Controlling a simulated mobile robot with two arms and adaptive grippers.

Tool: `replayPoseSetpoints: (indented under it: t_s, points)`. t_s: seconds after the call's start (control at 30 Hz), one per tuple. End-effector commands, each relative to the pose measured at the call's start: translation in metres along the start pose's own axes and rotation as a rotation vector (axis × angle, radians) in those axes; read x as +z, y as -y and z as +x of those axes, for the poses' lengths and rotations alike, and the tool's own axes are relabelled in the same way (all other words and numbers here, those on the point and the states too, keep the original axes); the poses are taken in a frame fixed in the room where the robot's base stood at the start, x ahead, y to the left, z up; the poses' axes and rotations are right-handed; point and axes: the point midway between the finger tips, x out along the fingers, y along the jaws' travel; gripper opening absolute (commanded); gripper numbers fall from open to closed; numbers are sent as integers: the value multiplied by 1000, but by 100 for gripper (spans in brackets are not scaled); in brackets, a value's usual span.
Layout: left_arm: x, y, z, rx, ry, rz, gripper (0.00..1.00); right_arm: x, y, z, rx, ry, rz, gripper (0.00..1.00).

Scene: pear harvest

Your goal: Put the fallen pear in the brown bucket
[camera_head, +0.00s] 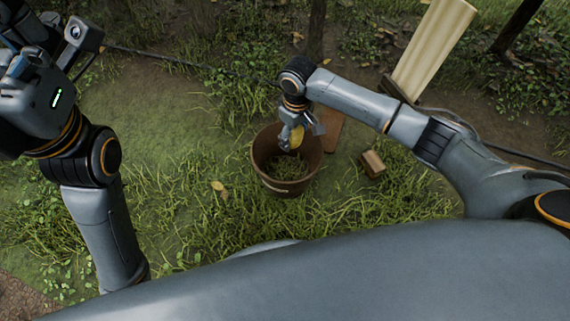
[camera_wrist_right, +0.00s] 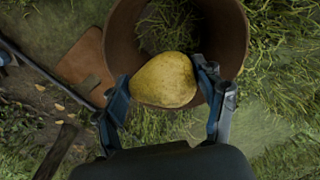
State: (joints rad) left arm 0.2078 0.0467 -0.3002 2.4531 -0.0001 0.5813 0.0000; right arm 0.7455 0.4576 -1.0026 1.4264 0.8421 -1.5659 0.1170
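The yellow pear (camera_head: 297,137) is between the fingers of my right gripper (camera_head: 298,133), at the far part of the bucket's opening in the head view. In the right wrist view the pear (camera_wrist_right: 164,80) sits between both fingers (camera_wrist_right: 163,88), which press on its sides. The brown bucket (camera_head: 289,187) stands upright on the grass below the gripper. Its wall (camera_wrist_right: 232,35) and the grass seen inside it show behind the pear in the wrist view. My left gripper (camera_head: 17,68) is at the upper left edge, partly cut off, and its fingers are unclear.
A small wooden block (camera_head: 372,163) lies right of the bucket. A flat brown board (camera_head: 331,130) lies just behind it. A pale post (camera_head: 432,48) leans at the upper right. A dark cable or hose (camera_head: 180,61) runs across the back. Open grass lies left of the bucket.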

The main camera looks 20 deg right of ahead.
Motion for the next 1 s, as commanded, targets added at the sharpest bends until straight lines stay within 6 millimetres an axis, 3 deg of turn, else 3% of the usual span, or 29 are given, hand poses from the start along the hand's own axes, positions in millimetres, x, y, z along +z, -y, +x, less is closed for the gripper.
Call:
replayPoseSetpoints:
  t_s: [0.03, 0.1, 0.53, 1.0]
  points:
    - [0, 0, 0, 0, 0, 0, 100, 0, 0, 0, 0, -1, 0, 84]
    - [0, 0, 0, 0, 0, 0, 100, 0, 0, 0, 0, -1, 0, 95]
    - [0, 0, 0, 0, 2, 0, 100, 0, 0, -6, 0, -1, 0, 95]
    - [0, 0, 0, 0, 1, 0, 100, -1, 0, -96, 2, -4, -1, 95]
